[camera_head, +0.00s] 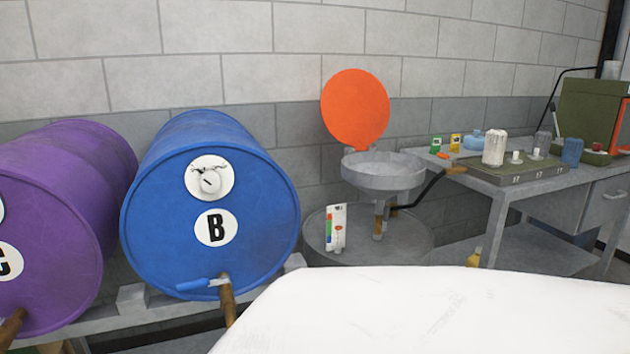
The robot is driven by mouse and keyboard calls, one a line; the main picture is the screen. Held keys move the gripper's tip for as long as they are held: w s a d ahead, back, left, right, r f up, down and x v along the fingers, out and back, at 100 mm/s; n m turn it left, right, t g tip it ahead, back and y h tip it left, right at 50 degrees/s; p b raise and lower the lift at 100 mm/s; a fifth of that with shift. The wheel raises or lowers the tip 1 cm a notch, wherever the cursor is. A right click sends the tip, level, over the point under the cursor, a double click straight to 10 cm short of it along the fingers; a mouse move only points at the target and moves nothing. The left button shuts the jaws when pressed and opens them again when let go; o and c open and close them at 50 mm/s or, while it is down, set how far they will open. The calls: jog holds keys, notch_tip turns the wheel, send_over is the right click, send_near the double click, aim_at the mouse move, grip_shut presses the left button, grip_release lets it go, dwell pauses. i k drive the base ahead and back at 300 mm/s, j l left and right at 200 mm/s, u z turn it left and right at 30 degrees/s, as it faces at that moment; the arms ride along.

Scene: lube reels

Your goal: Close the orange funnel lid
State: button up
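The orange funnel lid (355,110) is a round disc standing upright, open, at the back of the grey funnel (383,172). The funnel is a shallow metal bowl whose top is uncovered. It stands on a short pipe above a round grey drum top (340,240). My gripper is not in view. A large white rounded surface fills the bottom right of the view and hides the floor and the lower part of the drum.
A blue barrel (165,215) marked B and a purple barrel (60,240) lie on a rack at the left. A grey workbench (540,185) with bottles and cans stands right of the funnel. A black-hosed handle (430,187) sticks out beside the funnel. A block wall stands behind.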

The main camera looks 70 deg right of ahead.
aim_at(356, 108)
jog(key=i+j+z, duration=0.1)
jog(key=z, duration=0.25)
jog(key=i+j+z, duration=0.15)
jog(key=z, duration=2.2)
